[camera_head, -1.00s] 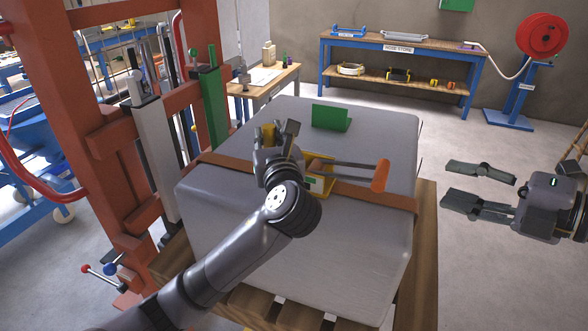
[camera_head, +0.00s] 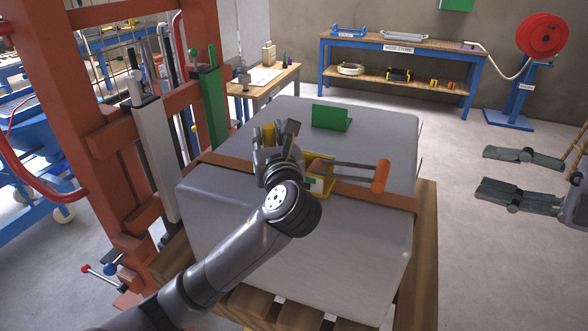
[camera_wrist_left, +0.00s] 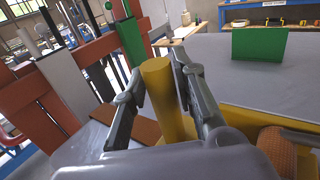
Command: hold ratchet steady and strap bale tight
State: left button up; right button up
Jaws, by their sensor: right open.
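The grey bale (camera_head: 330,255) lies on a wooden pallet, with a brown strap (camera_head: 375,196) across its top. The yellow ratchet (camera_head: 318,190) sits on the strap, partly hidden by my left arm. Its lever ends in an orange grip (camera_head: 380,177) pointing right. My left gripper (camera_head: 279,133) is over the ratchet's left end. In the left wrist view its fingers (camera_wrist_left: 160,80) stand on both sides of a yellow post (camera_wrist_left: 165,100) and appear closed on it. My right gripper (camera_head: 500,172) is open and empty, right of the bale and apart from it.
A red press frame (camera_head: 75,100) with a green upright (camera_head: 210,100) stands left of the bale. A green block (camera_head: 330,117) is on the bale's far part. A blue workbench (camera_head: 400,60) and red reel (camera_head: 542,35) are behind.

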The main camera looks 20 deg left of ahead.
dwell(0.3)
pick_arm(q)
jog(key=shift+r+p, duration=0.6)
jog(key=shift+p, duration=0.6)
jog(key=shift+o, duration=0.2)
jog(key=o, duration=0.5)
jog(key=v, duration=1.2)
